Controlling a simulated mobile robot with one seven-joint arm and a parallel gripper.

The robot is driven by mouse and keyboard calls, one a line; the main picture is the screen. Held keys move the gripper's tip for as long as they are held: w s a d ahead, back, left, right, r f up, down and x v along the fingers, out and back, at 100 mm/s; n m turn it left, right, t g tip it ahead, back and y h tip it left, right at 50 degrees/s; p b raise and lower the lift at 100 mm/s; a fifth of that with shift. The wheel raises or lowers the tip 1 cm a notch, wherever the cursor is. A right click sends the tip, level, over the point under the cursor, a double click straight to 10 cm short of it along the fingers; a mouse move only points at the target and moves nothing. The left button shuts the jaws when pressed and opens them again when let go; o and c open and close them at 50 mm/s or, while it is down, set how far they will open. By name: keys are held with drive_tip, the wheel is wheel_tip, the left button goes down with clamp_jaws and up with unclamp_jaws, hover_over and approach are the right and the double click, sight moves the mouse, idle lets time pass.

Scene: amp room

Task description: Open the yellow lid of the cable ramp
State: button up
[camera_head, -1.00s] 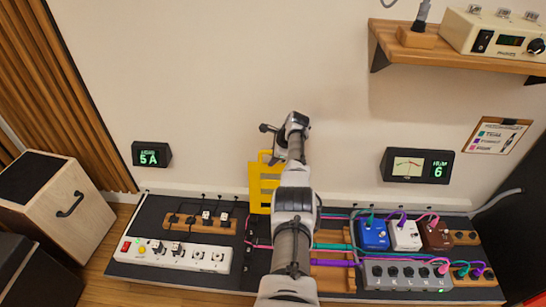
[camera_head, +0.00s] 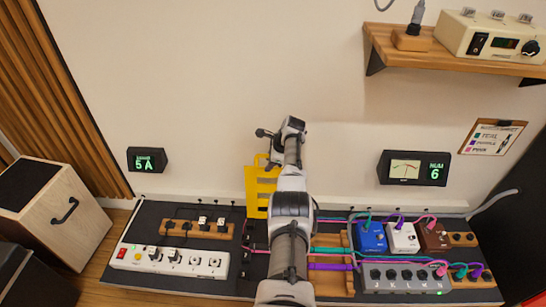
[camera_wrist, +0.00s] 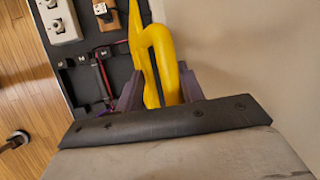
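The yellow lid (camera_head: 257,190) stands upright near the wall, behind the black cable ramp (camera_head: 253,236), whose labelled channels are uncovered. Pink cable runs through the ramp. My gripper (camera_wrist: 160,88) is at the lid's upper part; its dark fingers stand apart, one on each side of the yellow loop of the lid (camera_wrist: 158,45) in the wrist view. Whether the fingers touch the loop is hard to tell. In the head view my arm comes up from the bottom centre and hides the lid's right side and part of the ramp; the fingertips are hidden there.
A white power strip (camera_head: 170,260) and a wooden plug block (camera_head: 198,230) lie left of the ramp. Teal and purple cables, blue, white and brown pedals (camera_head: 403,237) and a grey switch box (camera_head: 405,278) lie right. The wall (camera_head: 220,90) is close behind the lid.

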drive_tip(key=p+v, duration=0.3)
drive_tip(key=v, duration=1)
drive_tip(key=shift+s+r, duration=0.15)
drive_tip(key=shift+r, duration=0.15)
drive_tip(key=shift+d, duration=0.1)
